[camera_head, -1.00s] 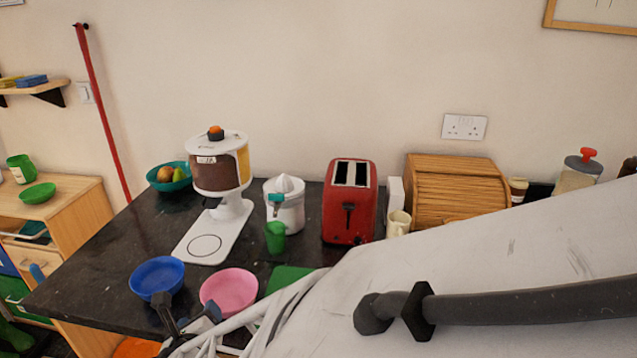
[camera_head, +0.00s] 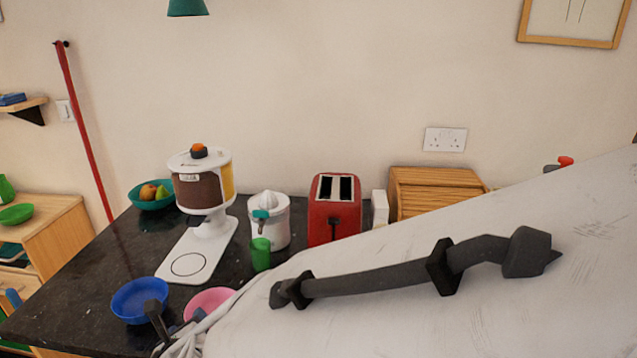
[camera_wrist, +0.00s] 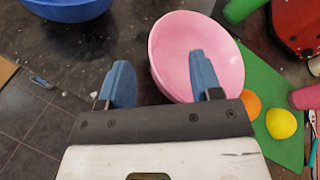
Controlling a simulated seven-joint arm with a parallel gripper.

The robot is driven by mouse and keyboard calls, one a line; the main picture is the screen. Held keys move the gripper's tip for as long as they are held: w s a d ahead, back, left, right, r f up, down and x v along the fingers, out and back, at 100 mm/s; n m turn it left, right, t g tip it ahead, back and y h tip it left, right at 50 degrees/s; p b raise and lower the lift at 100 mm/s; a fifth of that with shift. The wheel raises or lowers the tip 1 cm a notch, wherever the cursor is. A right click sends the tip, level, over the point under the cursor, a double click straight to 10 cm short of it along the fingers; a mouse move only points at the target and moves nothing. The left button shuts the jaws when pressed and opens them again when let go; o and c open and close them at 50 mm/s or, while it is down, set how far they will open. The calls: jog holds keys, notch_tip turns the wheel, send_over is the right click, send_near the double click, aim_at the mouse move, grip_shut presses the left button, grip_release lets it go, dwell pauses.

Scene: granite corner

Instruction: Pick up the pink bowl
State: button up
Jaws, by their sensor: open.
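The pink bowl (camera_head: 207,299) sits on the dark counter, its front part hidden behind my arm in the head view. In the wrist view the pink bowl (camera_wrist: 180,42) shows almost whole, upright and empty. My gripper (camera_wrist: 162,76) is open, with two blue fingers. In the picture, the right finger overlaps the bowl's inside and the left finger is outside its left rim, so the rim lies between them. I cannot tell the height of the fingertips over the rim. In the head view my gripper (camera_head: 170,330) is partly seen beside the bowl.
A blue bowl (camera_head: 140,300) stands to the left. A green cup (camera_head: 261,254), a white juicer (camera_head: 270,222), a dispenser (camera_head: 201,190) and a red toaster (camera_head: 335,212) stand behind. A green board (camera_wrist: 268,95) with an orange piece (camera_wrist: 250,103) and a yellow one (camera_wrist: 281,123) lies to the right.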

jog(key=shift+w+a+f, duration=0.1)
jog(key=shift+w+f, duration=0.05)
jog(key=shift+w, duration=0.15)
dwell(0.4)
grip_shut()
